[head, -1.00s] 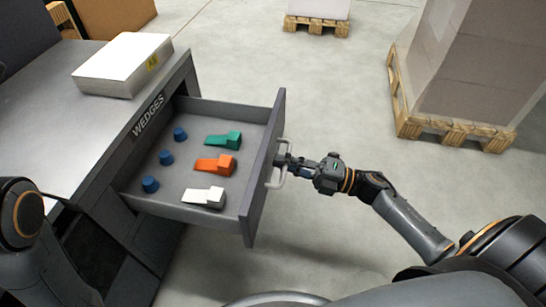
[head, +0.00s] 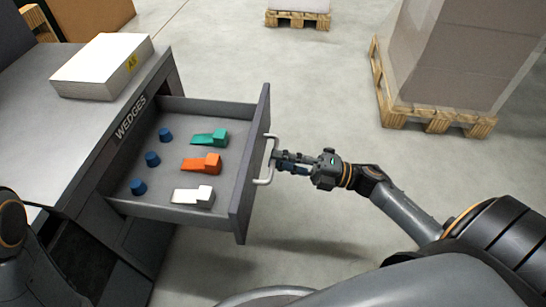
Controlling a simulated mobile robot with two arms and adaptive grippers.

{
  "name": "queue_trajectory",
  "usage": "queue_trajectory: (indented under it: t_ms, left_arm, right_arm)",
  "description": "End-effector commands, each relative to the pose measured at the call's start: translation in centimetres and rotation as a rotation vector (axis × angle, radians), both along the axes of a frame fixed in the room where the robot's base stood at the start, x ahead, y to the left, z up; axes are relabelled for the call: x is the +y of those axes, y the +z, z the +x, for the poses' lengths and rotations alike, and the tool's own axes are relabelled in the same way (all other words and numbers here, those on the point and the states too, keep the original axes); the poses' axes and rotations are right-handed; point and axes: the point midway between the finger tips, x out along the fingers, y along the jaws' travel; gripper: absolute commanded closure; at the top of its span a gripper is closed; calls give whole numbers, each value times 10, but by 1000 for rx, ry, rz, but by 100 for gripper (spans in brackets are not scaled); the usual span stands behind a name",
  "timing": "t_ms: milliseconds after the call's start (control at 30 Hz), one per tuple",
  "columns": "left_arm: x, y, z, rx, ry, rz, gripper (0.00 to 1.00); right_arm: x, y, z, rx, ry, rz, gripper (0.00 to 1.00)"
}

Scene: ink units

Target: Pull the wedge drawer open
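The wedge drawer (head: 238,205) is grey and stands well out from the cabinet under the "WEDGES" label (head: 130,117). Inside lie a green wedge (head: 211,138), an orange wedge (head: 203,163) and a white wedge (head: 194,197), with several blue round pieces (head: 152,159) along their left. The pale bar handle (head: 265,163) is on the drawer's front. My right gripper (head: 279,162) is just outside the handle, its fingers apart and with nothing visible between them. Its fingertips are very close to the bar; I cannot tell whether they touch. My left gripper is out of view.
The grey cabinet top (head: 60,125) carries a white box (head: 103,66). A wrapped load (head: 450,50) stands on a wooden pallet (head: 420,122) at the right, and another pallet (head: 297,20) is at the back. The floor between drawer and pallets is clear.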

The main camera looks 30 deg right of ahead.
Motion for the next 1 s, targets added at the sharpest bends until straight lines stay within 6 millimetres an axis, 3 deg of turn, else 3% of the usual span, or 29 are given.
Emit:
queue_trajectory:
  t_ms: [200, 400, 600, 1000]
  left_arm:
    - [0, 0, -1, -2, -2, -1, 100]
    - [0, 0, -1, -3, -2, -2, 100]
    - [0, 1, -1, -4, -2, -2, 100]
    - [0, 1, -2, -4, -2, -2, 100]
  right_arm:
    - [-39, -11, -29, 6, -1, -2, 80]
    - [-66, -17, -48, 5, -1, -1, 80]
    - [-76, -19, -56, 2, 0, -1, 80]
    - [-76, -19, -56, 1, 0, 0, 80]
